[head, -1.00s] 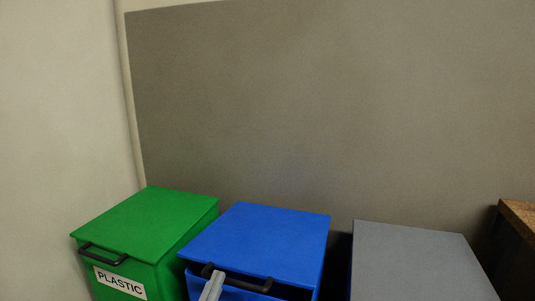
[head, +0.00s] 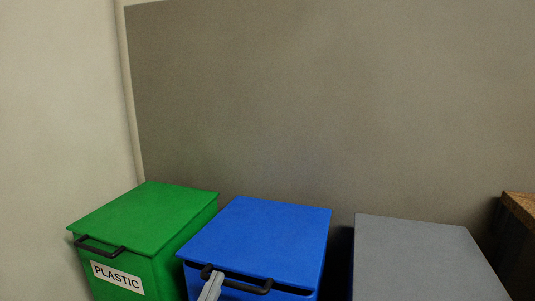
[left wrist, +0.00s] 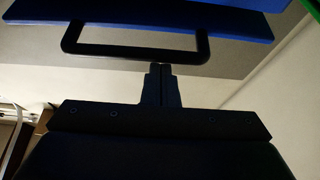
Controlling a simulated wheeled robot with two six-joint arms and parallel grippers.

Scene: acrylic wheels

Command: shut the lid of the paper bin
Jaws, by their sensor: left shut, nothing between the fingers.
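The blue bin's lid (head: 262,238) is in the middle of the head view, nearly level, with a narrow dark line under its front edge. Its dark handle (head: 236,279) is on the front edge. No label shows on the blue bin, so I cannot read that it is the paper bin. My left gripper (head: 212,283) is shut and empty at the left part of the handle. In the left wrist view the closed fingertips (left wrist: 160,68) are close to the handle (left wrist: 135,53), below the blue lid edge (left wrist: 150,20); contact is unclear. My right gripper is not in view.
A green bin (head: 178,258) labelled PLASTIC, lid shut, stands close at the left. A grey-topped bin (head: 425,255) stands at the right across a dark gap. A brown wooden edge (head: 520,207) is at the far right. A wall panel (head: 330,100) is behind the bins.

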